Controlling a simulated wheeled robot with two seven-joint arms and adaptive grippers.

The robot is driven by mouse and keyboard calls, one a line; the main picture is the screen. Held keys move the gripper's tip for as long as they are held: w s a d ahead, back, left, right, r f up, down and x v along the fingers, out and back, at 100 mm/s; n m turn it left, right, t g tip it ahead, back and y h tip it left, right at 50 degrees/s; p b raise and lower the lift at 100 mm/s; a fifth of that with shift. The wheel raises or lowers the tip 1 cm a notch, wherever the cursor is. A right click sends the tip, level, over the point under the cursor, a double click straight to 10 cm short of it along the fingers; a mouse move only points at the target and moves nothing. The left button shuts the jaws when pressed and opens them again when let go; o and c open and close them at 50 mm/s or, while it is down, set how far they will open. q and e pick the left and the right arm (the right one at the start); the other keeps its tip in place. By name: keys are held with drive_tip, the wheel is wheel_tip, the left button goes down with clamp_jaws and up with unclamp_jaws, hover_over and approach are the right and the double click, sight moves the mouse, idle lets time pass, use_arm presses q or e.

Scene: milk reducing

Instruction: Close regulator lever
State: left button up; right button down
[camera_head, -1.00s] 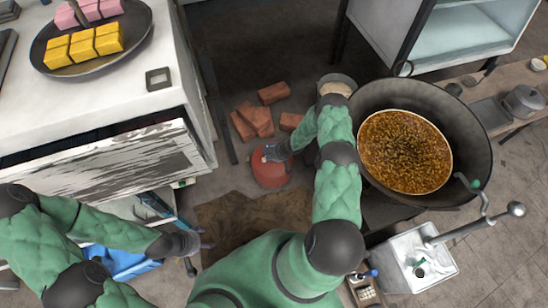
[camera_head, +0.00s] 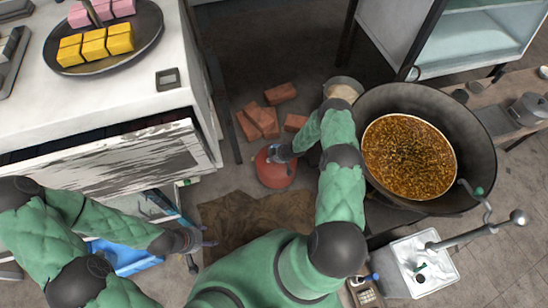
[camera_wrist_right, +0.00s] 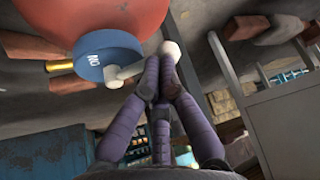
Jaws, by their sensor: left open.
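A red gas cylinder (camera_head: 273,172) stands on the floor near the middle of the head view. It fills the top of the right wrist view (camera_wrist_right: 95,15). A blue round regulator (camera_wrist_right: 103,58) with a white lever (camera_wrist_right: 122,74) and a brass fitting (camera_wrist_right: 62,64) sits on it. My right gripper (camera_head: 282,152) is at the regulator. In the wrist view its purple fingertips (camera_wrist_right: 160,62) are together at the lever, with a white rounded end just beyond them. The fingers hide part of the lever, so I cannot tell if they grip it. My left gripper (camera_head: 203,242) is open and empty at the lower left.
Several bricks (camera_head: 262,120) lie behind the cylinder. A large pan of brown food (camera_head: 408,157) stands to the right. A white counter (camera_head: 115,105) with a plate of pink and yellow blocks (camera_head: 105,40) is at the left. A brown mat (camera_head: 255,217) lies in front.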

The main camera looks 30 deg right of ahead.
drive_tip(key=shift+w+a+m+p, duration=0.2)
drive_tip(key=shift+m+p, duration=0.2)
drive_tip(key=shift+p, duration=0.25)
drive_tip(key=shift+w+a+r+m+h+p, duration=0.25)
drive_tip(key=shift+m+h+p, duration=0.35)
drive_tip(key=shift+p, duration=0.65)
drive_tip(key=shift+w+a+f+m+t+h+p, duration=0.1)
drive_tip(key=shift+w+a+m+t+h+p, duration=0.2)
drive_tip(key=shift+w+m+p, duration=0.45)
drive_tip(key=shift+w+a+f+m+h+p, duration=0.1)
drive_tip(key=shift+m+h+p, duration=0.2)
drive_tip(key=shift+m, duration=0.45)
drive_tip(key=shift+w+a+f+b, duration=0.15)
drive_tip(key=shift+w+b, duration=0.6)
drive_tip(key=shift+w, duration=0.15)
